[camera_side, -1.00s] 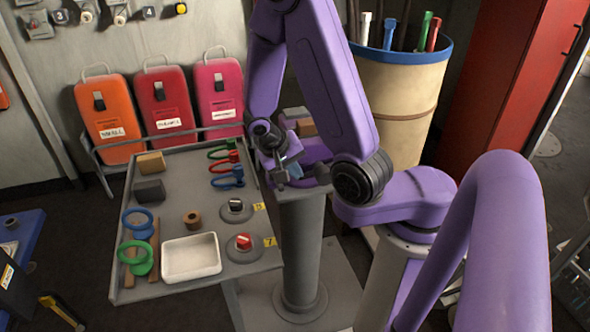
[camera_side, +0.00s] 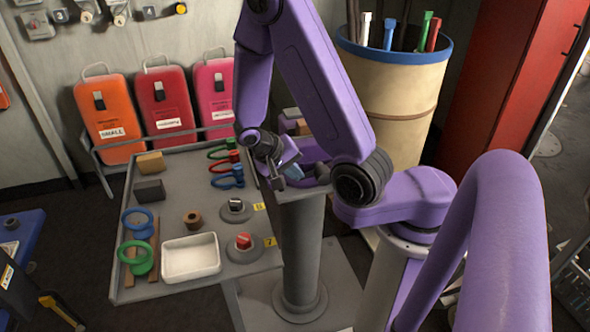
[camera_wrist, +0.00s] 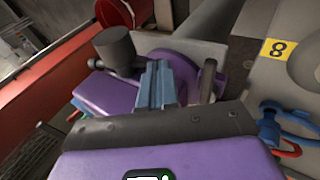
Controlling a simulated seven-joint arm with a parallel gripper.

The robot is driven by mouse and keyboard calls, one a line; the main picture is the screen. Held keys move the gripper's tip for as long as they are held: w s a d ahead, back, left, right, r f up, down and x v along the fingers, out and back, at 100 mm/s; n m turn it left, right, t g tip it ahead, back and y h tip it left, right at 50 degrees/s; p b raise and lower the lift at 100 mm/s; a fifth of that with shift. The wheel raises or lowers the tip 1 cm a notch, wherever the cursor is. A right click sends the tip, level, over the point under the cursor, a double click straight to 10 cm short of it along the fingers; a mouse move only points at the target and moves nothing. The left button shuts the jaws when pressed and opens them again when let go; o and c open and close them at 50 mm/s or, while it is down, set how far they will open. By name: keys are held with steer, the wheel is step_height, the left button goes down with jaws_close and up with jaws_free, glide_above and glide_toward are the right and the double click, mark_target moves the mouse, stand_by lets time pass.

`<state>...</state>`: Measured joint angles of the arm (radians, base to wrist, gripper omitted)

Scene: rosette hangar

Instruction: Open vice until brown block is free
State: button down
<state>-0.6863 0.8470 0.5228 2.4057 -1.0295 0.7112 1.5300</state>
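In the side view a purple vice (camera_side: 316,151) stands on a grey pedestal, largely hidden behind my arm. A brown block (camera_side: 302,127) shows at its far side, partly covered by my arm; I cannot see how the jaws meet it. My gripper (camera_side: 291,172) is at the near left side of the vice, pointing down at it. In the wrist view my blue-grey fingers (camera_wrist: 158,80) lie close together in front of the purple vice body (camera_wrist: 195,52). A dark bar (camera_wrist: 207,78) stands right of the fingers, apart from them. No held object is visible.
The grey table (camera_side: 185,221) left of the pedestal carries several rings, blocks, knobs and a white tray (camera_side: 191,257). A tan barrel (camera_side: 395,88) stands behind the vice. The number 8 label (camera_wrist: 278,49) shows on the table in the wrist view.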

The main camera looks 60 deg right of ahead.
steer(key=shift+s+d+f+n+g+h, duration=0.1)
steer(key=shift+s+d+f+g+h, duration=0.45)
steer(key=shift+f, duration=0.8)
steer(key=shift+s+d+f+n+g+h, duration=0.1)
steer(key=shift+s+d+f+g+h, duration=0.45)
steer(key=shift+f, duration=0.75)
steer(key=shift+s+d+f+n+g+h, duration=0.1)
steer(key=shift+s+d+f+g+h, duration=0.25)
steer(key=shift+f+h, duration=0.7)
steer(key=shift+w+a+f+y, duration=0.2)
steer(key=shift+f+y, duration=0.05)
steer(key=shift+y, duration=0.1)
